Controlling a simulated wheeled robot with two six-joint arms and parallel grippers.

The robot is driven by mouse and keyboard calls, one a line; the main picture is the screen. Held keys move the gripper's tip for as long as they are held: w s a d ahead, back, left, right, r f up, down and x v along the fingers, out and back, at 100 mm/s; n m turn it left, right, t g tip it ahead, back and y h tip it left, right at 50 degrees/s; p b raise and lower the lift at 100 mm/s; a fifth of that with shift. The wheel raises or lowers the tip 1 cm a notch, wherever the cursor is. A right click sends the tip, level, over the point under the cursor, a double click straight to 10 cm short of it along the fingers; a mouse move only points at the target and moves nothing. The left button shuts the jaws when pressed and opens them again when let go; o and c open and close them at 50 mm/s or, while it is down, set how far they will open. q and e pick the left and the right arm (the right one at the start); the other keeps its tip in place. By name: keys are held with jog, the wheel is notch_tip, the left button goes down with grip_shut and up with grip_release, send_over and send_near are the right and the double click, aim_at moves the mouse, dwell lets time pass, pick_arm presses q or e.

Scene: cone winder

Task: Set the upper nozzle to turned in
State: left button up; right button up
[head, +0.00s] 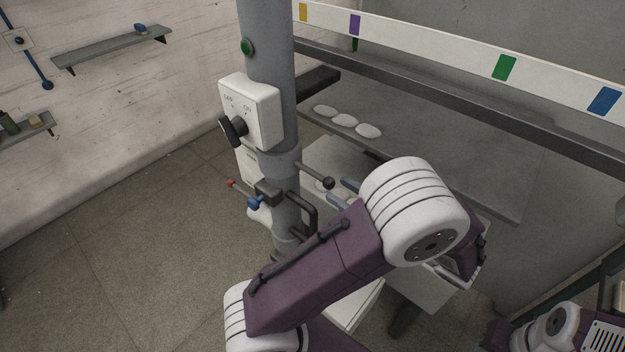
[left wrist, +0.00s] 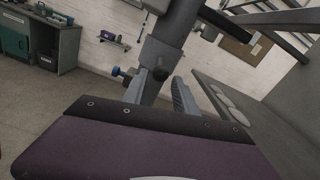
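A short rod ending in a black ball (head: 328,183) sticks out of the grey post (head: 283,215); it may be the upper nozzle, but I cannot be sure. A bent black bar (head: 311,210) sits just below it. My left gripper (head: 337,191) points at the post, its two grey fingers apart and empty, with the ball just ahead of the tips. In the left wrist view the ball (left wrist: 161,74) shows between the open fingers (left wrist: 158,84). I see no contact. My left arm hides part of what lies below. My right gripper is not in view; only part of that arm shows.
A grey shelf (head: 420,150) carries white discs (head: 344,121). The floor at left is clear.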

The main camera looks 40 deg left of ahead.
aim_at(313, 173)
pick_arm(q)
jog(key=shift+a+r, duration=0.15)
jog(key=shift+a, duration=0.2)
jog(key=a+p, duration=0.1)
jog(key=a, duration=0.1)
jog(key=a+p, duration=0.1)
jog(key=a, duration=0.2)
jog(key=a+p, duration=0.1)
jog(key=a, duration=0.1)
jog(key=shift+w+a, duration=0.35)
jog(key=shift+a, duration=0.4)
jog(key=shift+d, duration=0.1)
grip_shut()
jog(key=shift+w, duration=0.1)
